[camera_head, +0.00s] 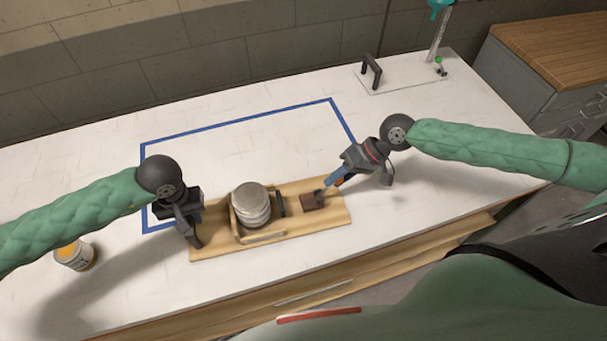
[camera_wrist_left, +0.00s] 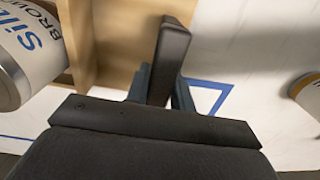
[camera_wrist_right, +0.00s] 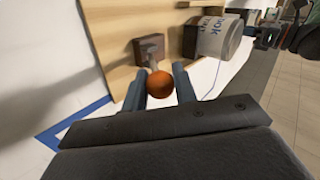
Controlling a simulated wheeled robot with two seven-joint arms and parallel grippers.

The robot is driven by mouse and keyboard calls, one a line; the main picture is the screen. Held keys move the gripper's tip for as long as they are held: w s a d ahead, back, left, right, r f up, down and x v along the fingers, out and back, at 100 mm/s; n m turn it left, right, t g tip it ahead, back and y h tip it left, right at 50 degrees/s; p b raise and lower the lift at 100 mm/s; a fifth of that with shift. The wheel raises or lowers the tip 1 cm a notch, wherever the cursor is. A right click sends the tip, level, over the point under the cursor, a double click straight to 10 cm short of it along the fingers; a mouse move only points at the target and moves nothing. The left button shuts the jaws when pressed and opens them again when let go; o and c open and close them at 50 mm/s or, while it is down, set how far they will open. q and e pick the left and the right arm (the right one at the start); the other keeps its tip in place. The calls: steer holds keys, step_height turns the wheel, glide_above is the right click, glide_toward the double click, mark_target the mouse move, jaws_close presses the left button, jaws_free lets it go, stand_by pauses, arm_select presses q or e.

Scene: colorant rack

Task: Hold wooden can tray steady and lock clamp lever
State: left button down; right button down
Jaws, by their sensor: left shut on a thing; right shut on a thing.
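The wooden can tray (camera_head: 333,214) lies on the white bench, with a can (camera_head: 250,196) inside its raised frame. My left gripper (camera_head: 184,220) is at the tray's left end. In the left wrist view its fingers are closed around a black upright handle (camera_wrist_left: 167,60). My right gripper (camera_head: 330,184) is at the tray's right end, by a brown clamp block (camera_head: 311,201). In the right wrist view its fingers stand on both sides of the clamp lever's orange ball knob (camera_wrist_right: 160,84); the lever runs to the brown block (camera_wrist_right: 149,46). The knob is mostly hidden in the head view.
Blue tape (camera_head: 236,121) outlines an area behind and under the tray. A can with orange contents (camera_head: 76,256) stands at the left. A plate with a black handle (camera_head: 371,70) and a stand (camera_head: 437,45) is at the back right. The bench between is clear.

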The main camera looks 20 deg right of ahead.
steer(key=shift+f, duration=0.1)
steer(key=c, duration=1.1)
jaws_free()
steer(key=shift+c, duration=0.2)
steer(key=v, duration=1.2)
steer(key=shift+w, duration=0.1)
arm_select(q)
steer(key=c, duration=1.1)
jaws_free()
step_height(320, 180, up, 12)
